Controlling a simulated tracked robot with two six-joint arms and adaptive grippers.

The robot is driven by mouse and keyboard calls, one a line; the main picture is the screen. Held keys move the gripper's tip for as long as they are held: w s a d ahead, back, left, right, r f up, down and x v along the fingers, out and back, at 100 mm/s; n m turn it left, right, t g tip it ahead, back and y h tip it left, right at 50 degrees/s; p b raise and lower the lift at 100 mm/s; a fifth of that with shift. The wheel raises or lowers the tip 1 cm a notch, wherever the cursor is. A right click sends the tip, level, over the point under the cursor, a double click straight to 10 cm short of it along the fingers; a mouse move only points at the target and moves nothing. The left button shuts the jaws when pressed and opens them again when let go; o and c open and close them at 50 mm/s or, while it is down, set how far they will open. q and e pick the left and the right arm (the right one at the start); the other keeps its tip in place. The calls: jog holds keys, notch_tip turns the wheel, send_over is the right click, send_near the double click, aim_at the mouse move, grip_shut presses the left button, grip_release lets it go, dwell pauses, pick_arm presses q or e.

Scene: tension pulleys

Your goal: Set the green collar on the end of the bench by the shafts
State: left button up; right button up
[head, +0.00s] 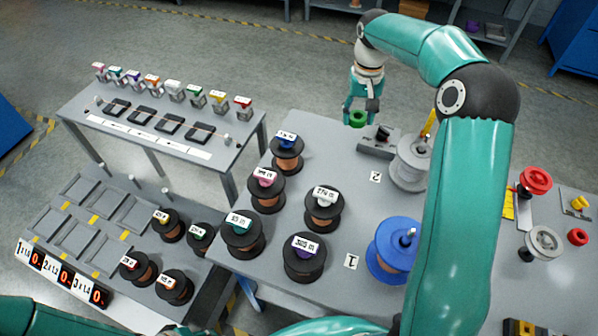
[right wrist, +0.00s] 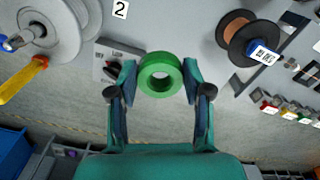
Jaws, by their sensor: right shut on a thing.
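The green collar (head: 358,118) is a thick ring at the far end of the grey bench (head: 320,129) in the head view. My right gripper (head: 361,112) is shut on it. In the right wrist view the collar (right wrist: 160,74) sits between the two fingertips of my right gripper (right wrist: 160,80), its hole facing the camera. It overlaps the bench edge there, with floor behind; I cannot tell whether it touches the bench. A grey reel (head: 410,164) and a blue reel (head: 394,248) stand on shafts at the bench's right side. My left gripper is not visible.
A grey switch box (head: 378,141) stands close beside the collar, near the grey reel. Several copper-wound spools (head: 286,152) stand on the bench's left half. A yellow-handled tool (right wrist: 22,80) lies near the grey reel. The bench middle is partly clear.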

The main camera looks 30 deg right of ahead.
jog(key=p, duration=0.2)
send_over(346, 171)
notch_tip(346, 171, down, 16)
jog(key=shift+d+r, duration=0.1)
jog(key=shift+r, duration=0.1)
notch_tip(346, 171, down, 4)
jog(key=shift+r+p, duration=0.1)
jog(key=shift+p, duration=0.2)
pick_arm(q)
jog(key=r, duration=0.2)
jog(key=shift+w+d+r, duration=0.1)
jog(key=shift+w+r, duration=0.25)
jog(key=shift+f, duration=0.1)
pick_arm(e)
jog(key=shift+f, duration=0.25)
jog(key=o, duration=1.1)
